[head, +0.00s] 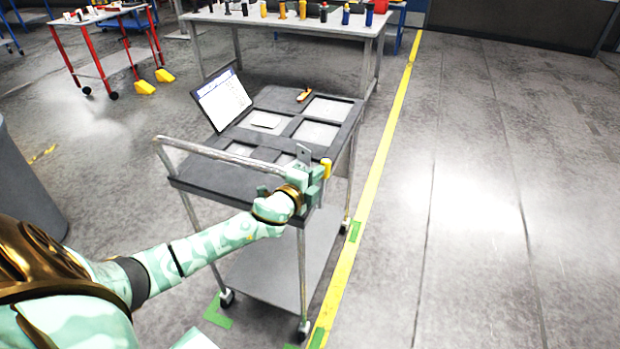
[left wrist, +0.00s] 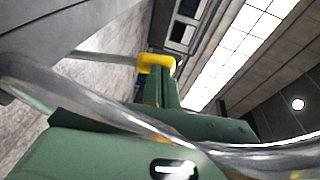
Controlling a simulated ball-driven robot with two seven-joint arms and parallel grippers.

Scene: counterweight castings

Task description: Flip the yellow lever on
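The yellow lever (head: 326,168) shows at the front right corner of the grey cart, just past my left gripper (head: 312,176). In the left wrist view the yellow lever (left wrist: 157,63) is a bent yellow piece at the far end of my green fingers, with part of its stem hidden behind them. My left gripper is right at the lever, but I cannot tell whether it touches it or whether its fingers are apart or closed. My right gripper is not in view.
The cart top (head: 262,103) has several recessed panels, a tilted white sheet (head: 222,99), a small orange-brown item (head: 304,95) and a metal push handle (head: 225,152). A workbench (head: 290,20) with bottles stands behind. The floor right of the yellow line (head: 385,135) is clear.

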